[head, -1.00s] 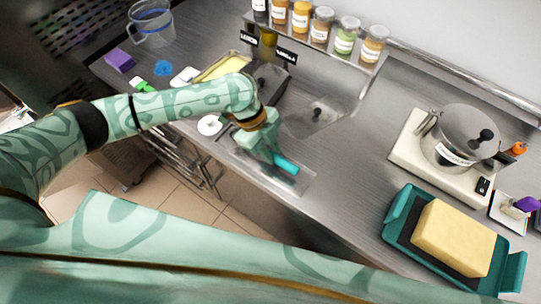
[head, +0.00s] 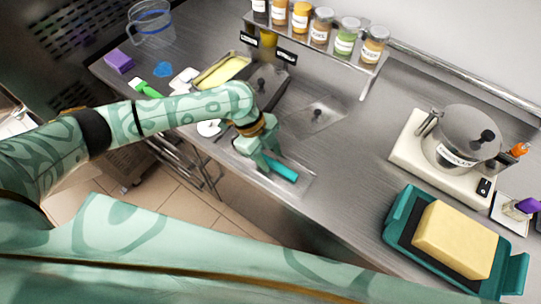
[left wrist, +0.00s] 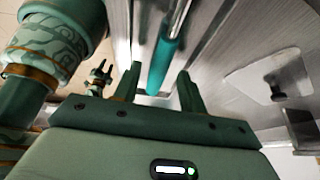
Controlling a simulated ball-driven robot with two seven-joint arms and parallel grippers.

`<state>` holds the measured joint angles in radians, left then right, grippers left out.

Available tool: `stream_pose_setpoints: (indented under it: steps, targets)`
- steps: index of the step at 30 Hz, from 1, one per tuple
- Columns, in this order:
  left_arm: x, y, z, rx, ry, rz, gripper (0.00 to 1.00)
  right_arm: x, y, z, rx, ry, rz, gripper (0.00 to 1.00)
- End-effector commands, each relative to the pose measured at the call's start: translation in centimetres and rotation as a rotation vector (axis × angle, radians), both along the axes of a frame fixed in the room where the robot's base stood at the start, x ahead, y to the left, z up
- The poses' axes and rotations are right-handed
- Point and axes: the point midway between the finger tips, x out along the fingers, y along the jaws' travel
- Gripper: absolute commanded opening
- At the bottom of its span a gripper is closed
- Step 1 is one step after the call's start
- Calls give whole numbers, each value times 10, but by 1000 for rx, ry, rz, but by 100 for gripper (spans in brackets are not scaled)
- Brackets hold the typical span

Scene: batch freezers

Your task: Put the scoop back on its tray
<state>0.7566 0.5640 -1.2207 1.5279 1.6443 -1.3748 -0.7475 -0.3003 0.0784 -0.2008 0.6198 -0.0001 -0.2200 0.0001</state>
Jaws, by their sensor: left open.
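The scoop's teal handle (head: 283,171) lies low over a shallow metal tray (head: 303,183) at the counter's front edge. My left gripper (head: 266,165) is open just left of the visible handle, low over the tray. In the left wrist view the handle (left wrist: 165,55) runs away just beyond the gap between the open fingers (left wrist: 158,86). The scoop's head is hidden by my gripper in the head view. I cannot tell whether the handle touches a finger. My right gripper is not in view.
A steel lid with a knob (head: 319,114) is set in the counter behind the tray. A pan of yellow mix (head: 222,71) stands to the left. A teal tray (head: 403,200) with a yellow block and a pot (head: 462,138) on a scale stand right. Bare counter (head: 350,185) lies between.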

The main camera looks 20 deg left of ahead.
Motion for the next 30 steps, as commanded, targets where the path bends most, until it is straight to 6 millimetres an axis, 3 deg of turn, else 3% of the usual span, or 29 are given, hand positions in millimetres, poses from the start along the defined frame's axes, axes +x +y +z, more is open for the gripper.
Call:
stream_pose_setpoints:
  steps: [9, 15, 30]
  targets:
    - [9, 29, 68, 0, -5, 1, 42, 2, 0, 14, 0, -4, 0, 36]
    - [12, 41, 96, 0, -2, -1, 42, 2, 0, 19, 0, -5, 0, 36]
    - [12, 44, 103, -1, 0, 0, 42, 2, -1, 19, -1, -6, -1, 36]
